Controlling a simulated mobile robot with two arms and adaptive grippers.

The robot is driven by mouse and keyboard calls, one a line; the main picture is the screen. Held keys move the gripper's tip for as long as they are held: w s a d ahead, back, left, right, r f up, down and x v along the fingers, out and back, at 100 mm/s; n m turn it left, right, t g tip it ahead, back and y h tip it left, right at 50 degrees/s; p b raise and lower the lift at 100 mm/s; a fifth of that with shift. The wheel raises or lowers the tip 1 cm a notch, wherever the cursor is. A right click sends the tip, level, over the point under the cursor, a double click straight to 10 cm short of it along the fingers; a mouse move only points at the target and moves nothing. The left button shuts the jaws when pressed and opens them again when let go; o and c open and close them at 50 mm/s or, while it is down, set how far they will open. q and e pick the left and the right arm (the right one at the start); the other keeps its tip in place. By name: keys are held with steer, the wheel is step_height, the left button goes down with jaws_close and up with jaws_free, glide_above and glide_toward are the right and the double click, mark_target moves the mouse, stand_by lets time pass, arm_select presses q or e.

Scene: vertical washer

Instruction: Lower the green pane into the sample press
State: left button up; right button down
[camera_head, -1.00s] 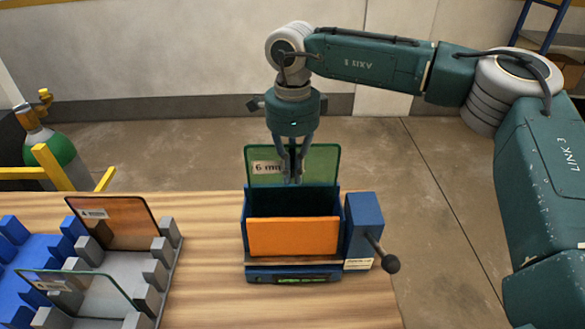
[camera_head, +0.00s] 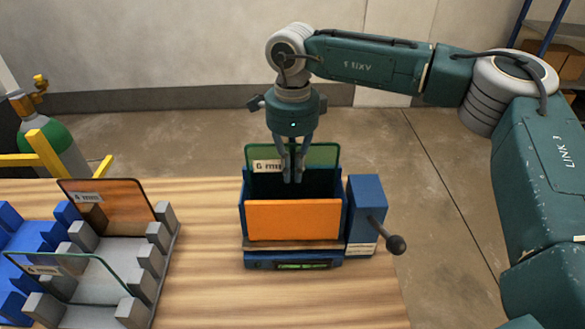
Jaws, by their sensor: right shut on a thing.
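The green pane (camera_head: 320,155) is a see-through sheet with a white "6 mm" label. It stands upright at the back of the sample press (camera_head: 292,260). Its upper part shows above the press's dark blue back edge, and its lower part is hidden behind or inside the press. The press is blue, with an orange front plate (camera_head: 293,220), a dark opening and a black-knobbed lever (camera_head: 385,233) on its right. My right gripper (camera_head: 293,178) points down and is shut on the pane near its middle. My left gripper is not in view.
A grey rack (camera_head: 140,253) on the left holds an orange-brown pane (camera_head: 120,208) and a clear pane (camera_head: 75,278). A blue rack (camera_head: 30,245) stands further left. Bare wooden table (camera_head: 205,240) lies between rack and press. A gas cylinder stands behind yellow rails.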

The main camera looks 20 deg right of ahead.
steer(key=shift+r, duration=0.1)
steer(key=c, duration=1.8)
jaws_free()
steer(key=shift+o, duration=0.2)
step_height(320, 180, up, 8)
steer(key=p, duration=0.4)
steer(key=shift+p, duration=0.35)
